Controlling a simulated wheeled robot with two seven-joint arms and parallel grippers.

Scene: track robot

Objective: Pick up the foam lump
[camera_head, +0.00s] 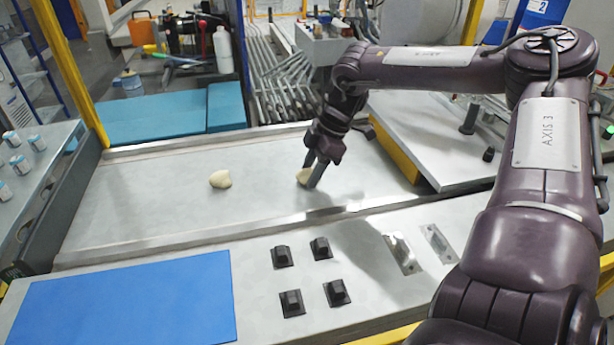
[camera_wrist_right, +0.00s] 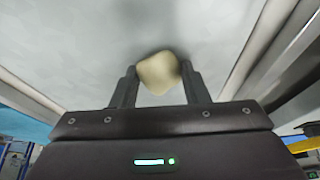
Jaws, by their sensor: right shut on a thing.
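My right gripper (camera_head: 311,172) reaches down to the grey track surface and is shut on a pale cream foam lump (camera_head: 303,176). In the right wrist view the same foam lump (camera_wrist_right: 159,73) sits between the two dark fingers of the right gripper (camera_wrist_right: 160,84). A second cream foam lump (camera_head: 221,179) lies on the track to the left, apart from the gripper. I cannot tell whether the held lump still touches the surface. My left gripper does not show.
The grey track (camera_head: 130,205) has raised metal rails along both long sides. A blue mat (camera_head: 125,300) and several black blocks (camera_head: 291,303) are on the near panel. A white platform (camera_head: 430,140) stands right of the gripper. The track's left part is clear.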

